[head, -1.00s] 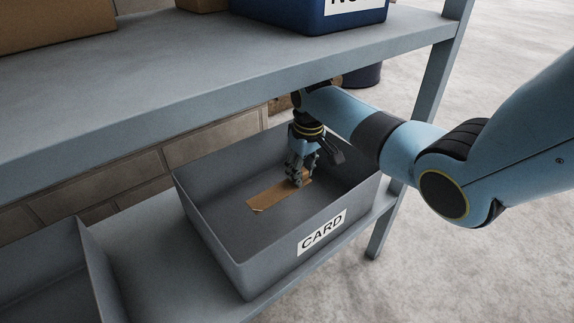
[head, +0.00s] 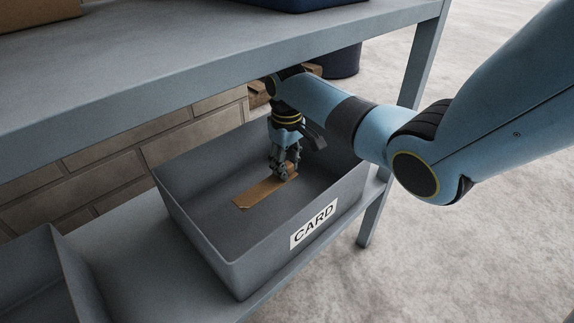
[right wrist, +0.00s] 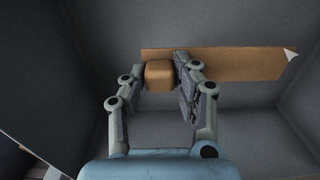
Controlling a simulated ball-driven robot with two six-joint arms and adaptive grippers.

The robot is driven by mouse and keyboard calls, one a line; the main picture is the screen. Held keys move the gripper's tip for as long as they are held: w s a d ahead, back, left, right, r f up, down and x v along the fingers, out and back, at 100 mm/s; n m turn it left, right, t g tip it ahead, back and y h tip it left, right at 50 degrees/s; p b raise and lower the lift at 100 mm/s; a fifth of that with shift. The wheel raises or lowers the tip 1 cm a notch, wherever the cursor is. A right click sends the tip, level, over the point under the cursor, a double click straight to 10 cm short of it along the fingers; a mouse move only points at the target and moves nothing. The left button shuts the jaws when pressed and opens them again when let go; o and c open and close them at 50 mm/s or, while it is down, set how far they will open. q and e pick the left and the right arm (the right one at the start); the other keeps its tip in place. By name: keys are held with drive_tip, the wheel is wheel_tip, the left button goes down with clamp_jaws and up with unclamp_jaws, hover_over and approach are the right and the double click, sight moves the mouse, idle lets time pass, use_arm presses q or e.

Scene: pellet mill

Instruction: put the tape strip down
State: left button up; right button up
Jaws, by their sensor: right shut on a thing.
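The tape strip (head: 258,192) is a flat brown strip inside the grey CARD bin (head: 262,265), low over or on its floor; I cannot tell if it touches. My right gripper (head: 285,174) reaches down into the bin at the strip's far right end. In the right wrist view, the right gripper (right wrist: 160,80) is shut on a small brown block at one end of the tape strip (right wrist: 240,64), which extends right to a pale tip. My left gripper is in no view.
An upper shelf (head: 190,65) overhangs the bin's back. A second grey bin (head: 82,268) stands at the left on the lower shelf (head: 130,240). A shelf post (head: 424,60) rises behind my right arm. A brick wall (head: 120,165) is behind.

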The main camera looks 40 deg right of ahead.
drive_tip(key=shift+f, duration=0.1)
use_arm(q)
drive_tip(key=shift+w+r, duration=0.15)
use_arm(e)
drive_tip(key=shift+f, duration=0.5)
drive_tip(key=o, duration=0.9)
drive_tip(key=shift+o, duration=0.2)
wheel_tip(320, 180, up, 4)
drive_tip(key=shift+w+r+p, duration=0.1)
drive_tip(key=shift+r+p, duration=0.15)
drive_tip(key=shift+p, duration=0.75)
wheel_tip(320, 180, up, 4)
drive_tip(key=shift+f+p, duration=0.1)
drive_tip(key=shift+p, duration=0.9)
drive_tip(key=shift+r, duration=0.25)
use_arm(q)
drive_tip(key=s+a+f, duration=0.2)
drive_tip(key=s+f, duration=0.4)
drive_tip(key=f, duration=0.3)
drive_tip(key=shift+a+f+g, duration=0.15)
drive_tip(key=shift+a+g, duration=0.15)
